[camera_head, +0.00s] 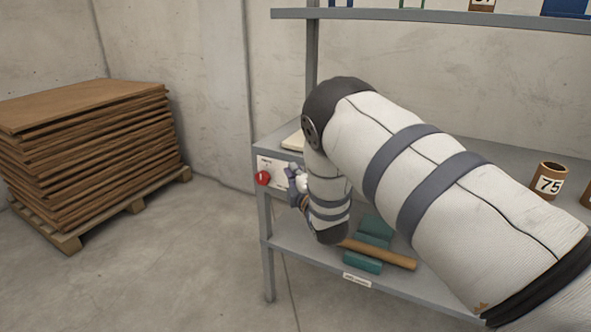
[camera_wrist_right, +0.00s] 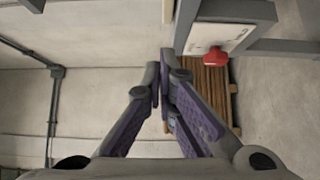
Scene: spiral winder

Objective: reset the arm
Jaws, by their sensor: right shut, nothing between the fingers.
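My right arm reaches in from the right in the head view, bent at the elbow. Its gripper (camera_head: 297,186) is beside a white panel (camera_head: 276,172) with a red button (camera_head: 263,178) on the bench's front left corner. In the right wrist view the two fingers (camera_wrist_right: 160,72) are together and hold nothing. The red button (camera_wrist_right: 215,57) and white panel (camera_wrist_right: 218,34) show there too, just right of the fingertips. A gap to the button cannot be judged exactly. My left gripper is not in view.
A grey bench (camera_head: 285,138) has a lower shelf (camera_head: 300,244) with teal blocks (camera_head: 362,262) and a brown rod (camera_head: 385,254). A board stack (camera_head: 90,150) on a pallet is at left. Open floor lies between.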

